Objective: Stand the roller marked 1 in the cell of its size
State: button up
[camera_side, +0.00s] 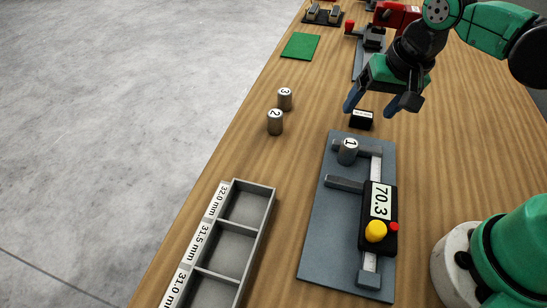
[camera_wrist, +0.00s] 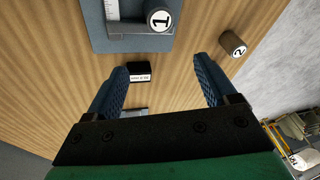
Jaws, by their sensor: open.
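The roller marked 1 (camera_side: 348,152) stands upright on the grey plate of a measuring gauge (camera_side: 320,240), beside its far jaw and apart from the near jaw (camera_side: 343,184). The gauge display (camera_side: 380,200) reads 70.3. The roller also shows at the top of the wrist view (camera_wrist: 158,18). A grey tray (camera_side: 268,205) has cells labelled 32.0 mm, 31.5 mm and 31.0 mm; the visible cells look empty, and its near end is cut off. My gripper (camera_side: 371,106) is open and empty, above the table beyond the gauge. Its fingers frame the wrist view (camera_wrist: 161,72).
Rollers marked 2 (camera_side: 275,122) and 3 (camera_side: 285,98) stand on the wooden table left of the gauge. A small black labelled block (camera_side: 361,120) lies near my fingertips. A green mat (camera_side: 300,46) and other fixtures are farther back. The table's left edge drops to the floor.

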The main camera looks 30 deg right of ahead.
aim_at(351, 143)
jog(key=f+m+g, duration=0.1)
jog(key=a+f+m+g, duration=0.1)
jog(key=f+m, duration=0.1)
jog(key=m, duration=0.1)
jog(key=shift+w+a+f+g, duration=0.1)
jog(key=shift+w+a+g, duration=0.1)
jog(key=shift+a+g, duration=0.15)
jog(key=shift+a+f+m+g, duration=0.1)
jog(key=shift+f+m+g, duration=0.3)
jog(key=shift+m, duration=0.2)
jog(key=shift+f, duration=2.75)
grip_shut()
